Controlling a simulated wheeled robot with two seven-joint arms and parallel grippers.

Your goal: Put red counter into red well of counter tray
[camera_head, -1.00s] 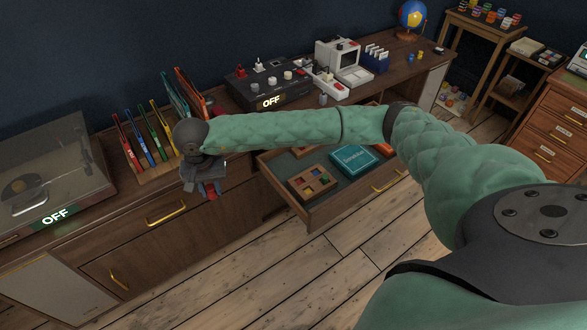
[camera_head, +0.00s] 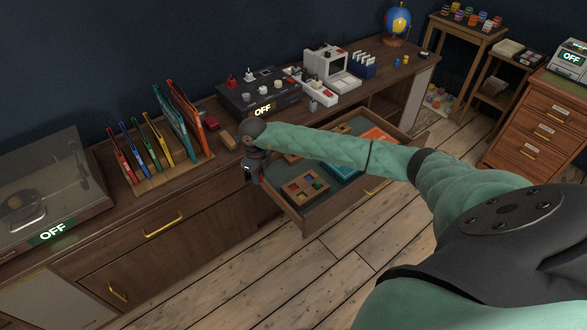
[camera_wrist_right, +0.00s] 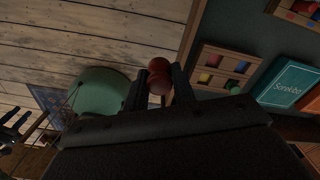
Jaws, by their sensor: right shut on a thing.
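My right gripper (camera_head: 254,179) is at the left side of the open drawer, left of the counter tray (camera_head: 305,199). In the right wrist view its fingers (camera_wrist_right: 158,90) are shut on a red rounded counter (camera_wrist_right: 159,67), which shows at the fingertips. The counter tray also shows in the right wrist view (camera_wrist_right: 208,86), right of the fingers and apart from them. It is a wooden tray with coloured wells, red, yellow, blue and green among them. A green piece (camera_wrist_right: 232,87) is at its near edge.
The open drawer (camera_head: 330,211) also holds a teal box (camera_wrist_right: 295,84) and an orange box (camera_head: 380,137). A book rack (camera_head: 175,180), a black control box (camera_head: 258,92) and a turntable (camera_head: 50,190) stand on the cabinet. The plank floor in front is clear.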

